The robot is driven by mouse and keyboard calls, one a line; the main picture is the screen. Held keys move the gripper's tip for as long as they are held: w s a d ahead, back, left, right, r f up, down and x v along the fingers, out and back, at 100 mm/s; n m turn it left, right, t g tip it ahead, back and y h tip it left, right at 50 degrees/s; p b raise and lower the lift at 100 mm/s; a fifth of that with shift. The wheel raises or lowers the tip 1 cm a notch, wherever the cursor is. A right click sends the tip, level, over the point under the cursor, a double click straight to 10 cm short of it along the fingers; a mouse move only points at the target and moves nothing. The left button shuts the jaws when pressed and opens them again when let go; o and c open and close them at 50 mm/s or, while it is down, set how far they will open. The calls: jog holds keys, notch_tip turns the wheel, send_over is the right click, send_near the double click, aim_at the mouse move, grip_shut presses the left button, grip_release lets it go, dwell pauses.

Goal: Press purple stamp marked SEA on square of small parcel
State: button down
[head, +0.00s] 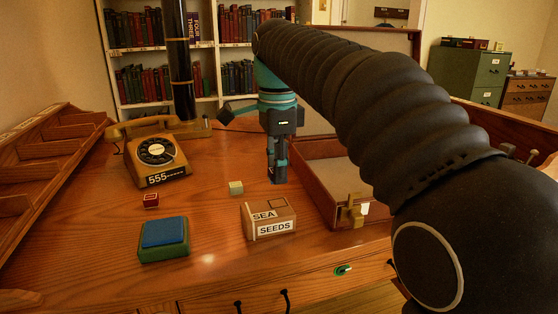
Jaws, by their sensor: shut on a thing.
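The small parcel (258,222) is a brown box on the desk, front and centre. A blue ink pad (164,232) in a green case lies at the front left.
A red block (151,200) and a pale block (236,187) stand on the desk. A telephone (155,155) is at the back left, beside wooden shelving (45,165). An open wooden box (322,205) with a brass latch borders the right. Desk surface between these is clear.

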aim_at(278, 203)
notch_tip(278, 203, down, 2)
jog(key=shift+f, duration=0.15)
jog(key=shift+f+b, duration=1)
jog(key=shift+f, duration=0.25)
jog(key=shift+f, duration=0.6)
dwell(2.0)
jog(key=c, duration=0.8)
grip_release()
jog(key=shift+r, duration=0.1)
jog(key=shift+r, duration=0.1)
